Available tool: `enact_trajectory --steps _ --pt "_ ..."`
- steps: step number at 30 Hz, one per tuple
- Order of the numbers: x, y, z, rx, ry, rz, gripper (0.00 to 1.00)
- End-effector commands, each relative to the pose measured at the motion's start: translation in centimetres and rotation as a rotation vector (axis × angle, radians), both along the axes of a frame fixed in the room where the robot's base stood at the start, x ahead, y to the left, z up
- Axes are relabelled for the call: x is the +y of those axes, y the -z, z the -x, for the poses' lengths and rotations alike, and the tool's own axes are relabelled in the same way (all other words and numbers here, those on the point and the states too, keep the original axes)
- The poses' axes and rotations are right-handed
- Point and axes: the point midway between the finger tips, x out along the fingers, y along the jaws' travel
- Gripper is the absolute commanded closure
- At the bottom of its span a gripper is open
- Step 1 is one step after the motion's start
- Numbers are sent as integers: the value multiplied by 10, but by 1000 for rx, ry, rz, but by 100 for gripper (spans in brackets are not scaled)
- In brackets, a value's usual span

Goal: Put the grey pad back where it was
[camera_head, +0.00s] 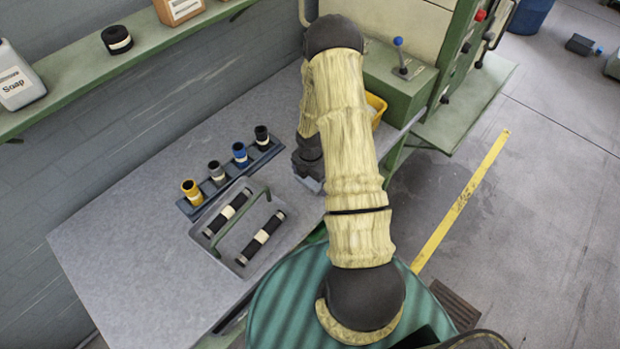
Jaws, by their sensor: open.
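A dark rack (272,151) on the workbench holds a row of short banded cylinders: yellow (191,192), grey (217,172), blue (240,154) and black (262,136). The grey one stands upright between the yellow and the blue; it is the only grey piece of this kind I see, but I cannot tell for sure that it is the grey pad. My gripper (312,184) is low over the bench, right of the rack and tray. It is open. My own arm partly hides it, and I see nothing held in it.
A yellow bin (377,106) is partly behind my arm. Above the bench, a green shelf (75,80) bears a soap bottle (17,80) and a black banded cylinder (117,40). The bench's left part is clear.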

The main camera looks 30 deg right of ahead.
Motion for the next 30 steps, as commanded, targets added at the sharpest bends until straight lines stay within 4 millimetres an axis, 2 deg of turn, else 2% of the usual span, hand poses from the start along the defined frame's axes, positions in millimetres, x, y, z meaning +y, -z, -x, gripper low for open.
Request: enact_trajectory --steps 8,21,25,30 --pt "-1 -29 -1 -4 2 1 0" --pt "-1 -105 -1 -4 3 1 0" --pt "-1 -118 0 -2 1 0 0" --pt "0 -121 0 1 -1 -1 0"
